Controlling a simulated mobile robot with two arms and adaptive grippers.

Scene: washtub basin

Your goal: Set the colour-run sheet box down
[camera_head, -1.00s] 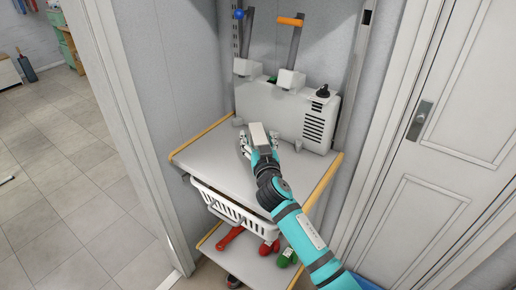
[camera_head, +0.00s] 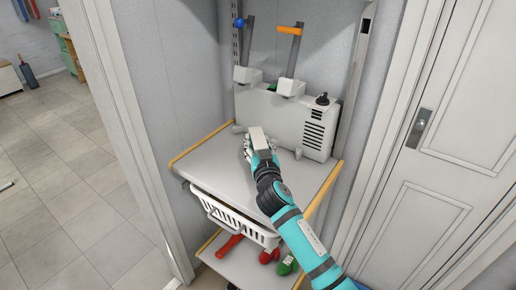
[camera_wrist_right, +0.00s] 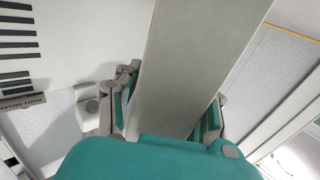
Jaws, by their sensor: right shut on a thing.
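The colour-run sheet box shows in the right wrist view as a plain pale grey-beige block (camera_wrist_right: 195,60) between my fingers. In the head view it is a small pale block (camera_head: 257,136) at the end of my right arm. My right gripper (camera_head: 250,148) is shut on it, above or at the back part of the grey shelf top (camera_head: 215,168), in front of the white machine. I cannot tell whether the box touches the shelf; its underside is hidden. My left gripper is not in view.
A white machine (camera_head: 318,128) with dark vents and a black knob stands at the back of the shelf. A white basket (camera_head: 228,212) hangs beneath, above a lower shelf with red and green items. The shelf's front and left are clear. A white door (camera_head: 440,190) is at right.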

